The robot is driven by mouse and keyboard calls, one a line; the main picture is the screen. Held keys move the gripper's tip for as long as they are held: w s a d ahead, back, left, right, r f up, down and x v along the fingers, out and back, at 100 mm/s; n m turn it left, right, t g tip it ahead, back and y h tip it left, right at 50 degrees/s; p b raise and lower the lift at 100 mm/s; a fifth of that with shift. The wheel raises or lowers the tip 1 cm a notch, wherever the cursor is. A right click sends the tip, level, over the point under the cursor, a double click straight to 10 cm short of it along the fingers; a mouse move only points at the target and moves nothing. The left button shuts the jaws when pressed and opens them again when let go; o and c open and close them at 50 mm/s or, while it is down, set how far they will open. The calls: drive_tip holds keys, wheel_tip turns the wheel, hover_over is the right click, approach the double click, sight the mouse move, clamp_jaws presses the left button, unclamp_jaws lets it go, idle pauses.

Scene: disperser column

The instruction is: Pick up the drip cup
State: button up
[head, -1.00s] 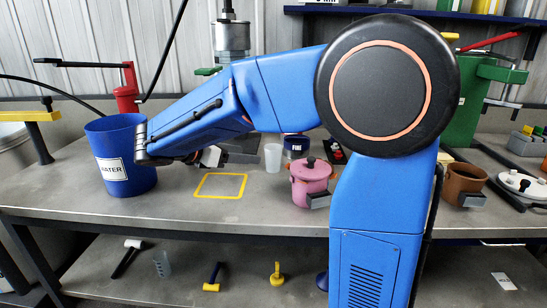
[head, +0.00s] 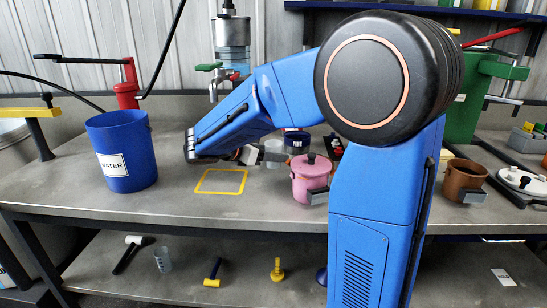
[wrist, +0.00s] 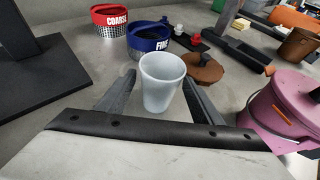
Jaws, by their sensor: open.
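The drip cup is a small translucent white cup (wrist: 160,82) standing upright on the grey bench. In the head view the drip cup (head: 275,148) is small, just beyond my gripper and partly covered by it. My gripper (head: 258,155) is low over the bench, pointing right toward the cup. In the wrist view my gripper (wrist: 158,95) is open, with one dark finger on each side of the cup. A gap shows between the cup and each finger. How far the cup sits between the fingers in depth is hard to tell.
A pink lidded pot (wrist: 280,115) stands close on the right. A blue FINE sieve (wrist: 148,38) and red COARSE sieve (wrist: 112,20) are behind the cup, with a brown lid (wrist: 203,68). A yellow square outline (head: 221,192) and blue WATER bucket (head: 135,145) are left.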

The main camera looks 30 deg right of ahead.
drive_tip(key=x, duration=0.5)
drive_tip(key=shift+w, duration=0.1)
drive_tip(key=c, duration=1)
